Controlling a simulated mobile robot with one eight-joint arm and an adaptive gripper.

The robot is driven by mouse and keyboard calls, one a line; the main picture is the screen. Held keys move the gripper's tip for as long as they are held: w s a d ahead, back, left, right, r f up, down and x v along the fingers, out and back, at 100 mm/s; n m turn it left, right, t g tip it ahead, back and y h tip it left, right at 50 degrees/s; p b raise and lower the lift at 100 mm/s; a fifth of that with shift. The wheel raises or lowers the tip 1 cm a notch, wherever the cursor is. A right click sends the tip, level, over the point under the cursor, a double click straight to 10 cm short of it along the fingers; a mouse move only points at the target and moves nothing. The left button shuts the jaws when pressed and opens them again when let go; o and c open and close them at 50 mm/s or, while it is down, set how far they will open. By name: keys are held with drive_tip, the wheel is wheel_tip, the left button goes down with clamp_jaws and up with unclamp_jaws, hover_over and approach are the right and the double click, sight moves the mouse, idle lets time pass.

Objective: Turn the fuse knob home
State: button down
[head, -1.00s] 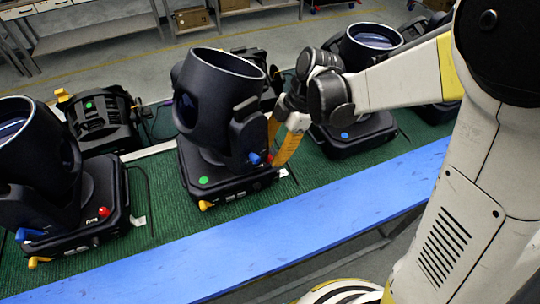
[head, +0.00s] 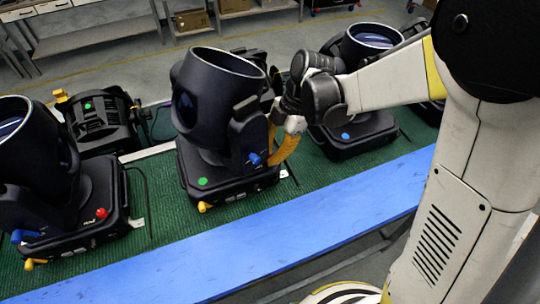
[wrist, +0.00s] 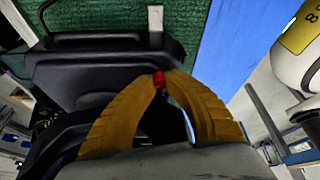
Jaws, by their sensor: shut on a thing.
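The middle par can (head: 215,110) is a black lamp on a black base on the green mat, with a blue knob (head: 254,158), a yellow lever (head: 204,206) and a green dot. My gripper (head: 275,163) reaches down at its right side. In the wrist view, the yellow fingers of my gripper (wrist: 158,85) meet on a small red knob (wrist: 158,78), the fuse knob, beside the black base (wrist: 100,75). The fingers cover part of the knob. In the head view this knob is hidden behind the fingers and the lamp's side.
A similar lamp (head: 30,165) with a red knob (head: 101,213) stands at left, another (head: 355,135) with a blue dot behind my gripper. A blue rail (head: 240,250) runs along the front of the green mat (head: 330,180). Shelving stands at the back.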

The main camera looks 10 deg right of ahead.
drive_tip(key=c, duration=1.3)
unclamp_jaws()
drive_tip(key=shift+c, duration=0.2)
drive_tip(key=v, duration=1.2)
drive_tip(key=shift+w, duration=0.1)
